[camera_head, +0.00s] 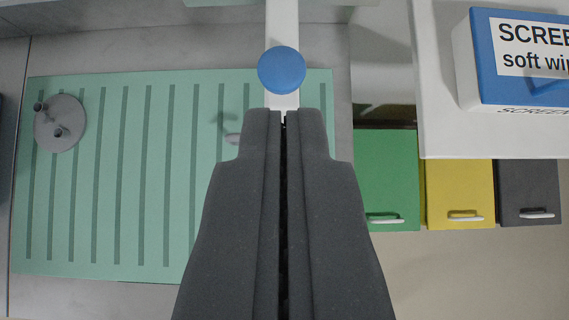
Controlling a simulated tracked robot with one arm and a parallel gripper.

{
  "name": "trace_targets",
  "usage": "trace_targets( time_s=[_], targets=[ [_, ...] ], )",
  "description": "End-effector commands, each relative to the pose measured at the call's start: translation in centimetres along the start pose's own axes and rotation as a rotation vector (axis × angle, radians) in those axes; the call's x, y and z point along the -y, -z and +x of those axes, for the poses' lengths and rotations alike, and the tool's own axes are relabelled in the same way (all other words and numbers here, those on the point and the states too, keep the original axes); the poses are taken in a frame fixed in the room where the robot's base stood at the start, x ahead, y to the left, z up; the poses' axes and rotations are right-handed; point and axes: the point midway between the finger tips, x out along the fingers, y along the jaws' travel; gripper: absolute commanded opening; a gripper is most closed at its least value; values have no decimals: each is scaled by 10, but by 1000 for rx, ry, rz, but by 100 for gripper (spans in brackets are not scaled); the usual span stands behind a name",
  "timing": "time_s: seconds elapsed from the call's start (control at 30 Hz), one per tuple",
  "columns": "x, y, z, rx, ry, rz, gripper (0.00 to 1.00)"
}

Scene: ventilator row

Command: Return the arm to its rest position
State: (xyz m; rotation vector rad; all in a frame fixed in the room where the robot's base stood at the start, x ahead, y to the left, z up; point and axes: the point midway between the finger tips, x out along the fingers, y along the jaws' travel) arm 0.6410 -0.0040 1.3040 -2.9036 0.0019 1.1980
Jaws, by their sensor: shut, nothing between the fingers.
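My gripper (284,116) is in the lower middle of the head camera view, with its two dark grey fingers pressed together and nothing between them. Its fingertips point up the picture, just below a round blue knob (281,70) in front of a white upright bar (282,22). I cannot tell whether the fingertips touch the bar. The rest of my arm is not in view.
A green ribbed mat (120,180) lies at left, with a grey round piece with pegs (60,123) on it. At right, a blue and white wipes box (520,60) stands on a white surface (440,130). Green (385,180), yellow (459,190) and grey (526,188) bins sit below.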

Motion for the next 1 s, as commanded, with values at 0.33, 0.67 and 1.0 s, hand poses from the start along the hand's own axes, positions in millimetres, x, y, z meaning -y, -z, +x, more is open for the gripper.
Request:
trace_targets(
  time_s=[0.33,0.67,1.0],
  targets=[
    [0,1,-7,-2,0,0,0],
    [-1,12,-31,-69,0,2,0],
    [-1,41,-167,-358,1,6,0]
  ],
)
